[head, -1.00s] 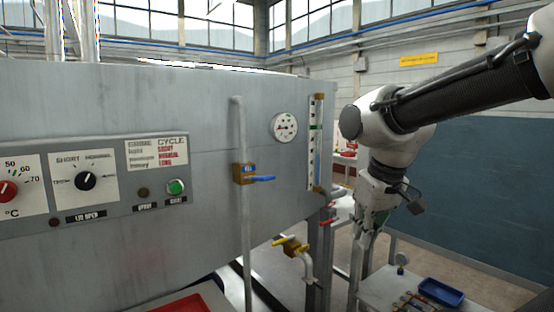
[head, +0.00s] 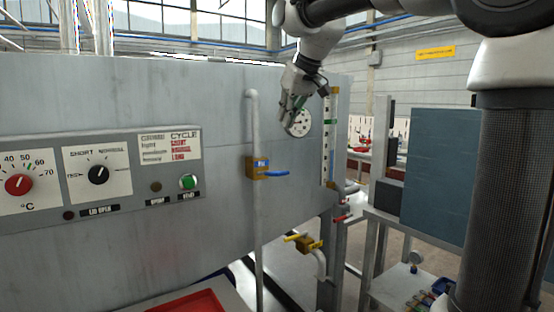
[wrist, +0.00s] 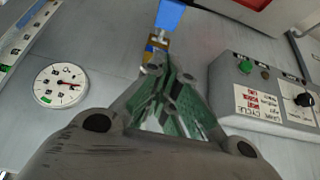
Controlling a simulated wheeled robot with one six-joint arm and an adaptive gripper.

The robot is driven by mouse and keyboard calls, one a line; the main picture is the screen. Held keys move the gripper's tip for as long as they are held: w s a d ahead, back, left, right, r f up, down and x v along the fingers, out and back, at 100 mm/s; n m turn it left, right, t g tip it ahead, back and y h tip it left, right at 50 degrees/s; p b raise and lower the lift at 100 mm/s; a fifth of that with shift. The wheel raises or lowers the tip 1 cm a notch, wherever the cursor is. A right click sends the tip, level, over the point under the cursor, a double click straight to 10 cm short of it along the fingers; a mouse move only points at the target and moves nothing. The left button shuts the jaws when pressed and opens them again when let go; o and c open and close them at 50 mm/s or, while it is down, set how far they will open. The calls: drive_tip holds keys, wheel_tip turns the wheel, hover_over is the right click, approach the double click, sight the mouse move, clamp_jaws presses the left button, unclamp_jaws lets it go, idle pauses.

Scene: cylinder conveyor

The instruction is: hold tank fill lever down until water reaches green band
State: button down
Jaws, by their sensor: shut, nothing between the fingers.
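The fill lever is a blue handle (head: 276,173) on a brass valve (head: 255,170) fixed to a vertical pipe on the tank front. It points right and looks about level. The lever (wrist: 172,14) and the valve (wrist: 155,48) also show in the wrist view, just beyond the fingertips. My gripper (head: 286,118) is shut and empty, above the lever and apart from it, fingers pointing down. The shut fingers (wrist: 165,65) fill the middle of the wrist view. The sight glass (head: 327,150) with its green band (head: 330,122) stands at the tank's right edge. Its water level is too small to read.
A round dial gauge (head: 301,123) sits behind my gripper, partly covered. A yellow-handled valve (head: 305,242) and a red lever (head: 343,217) are lower right. A control panel (head: 100,172) is on the left. A red tray (head: 190,303) lies below.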

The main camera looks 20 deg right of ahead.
hover_over(284, 174)
drive_tip(key=w+a, duration=0.1)
drive_tip(key=w, duration=0.3)
wheel_tip(284, 174, down, 9)
drive_tip(key=shift+a+r, duration=0.15)
drive_tip(key=shift+r, duration=0.05)
drive_tip(key=f, duration=0.3)
drive_tip(key=shift+s, duration=0.25)
drive_tip(key=shift+s+f, duration=0.1)
drive_tip(key=shift+f, duration=0.3)
drive_tip(key=shift+s+d+f+t, duration=0.2)
drive_tip(key=shift+s+f+t, duration=0.15)
drive_tip(key=shift+t, duration=0.15)
drive_tip(key=shift+s+d+f+t+y, duration=0.1)
drive_tip(key=shift+s+f+t+y, duration=0.15)
drive_tip(key=shift+f+t, duration=0.25)
drive_tip(key=shift+s+d+f+t+y, duration=0.1)
drive_tip(key=shift+f+t+y, duration=0.2)
drive_tip(key=shift+t, duration=0.2)
drive_tip(key=shift+s+f, duration=0.15)
drive_tip(key=shift+f, duration=0.55)
drive_tip(key=shift+s+f, duration=0.15)
drive_tip(key=shift+f, duration=0.55)
idle(3.0)
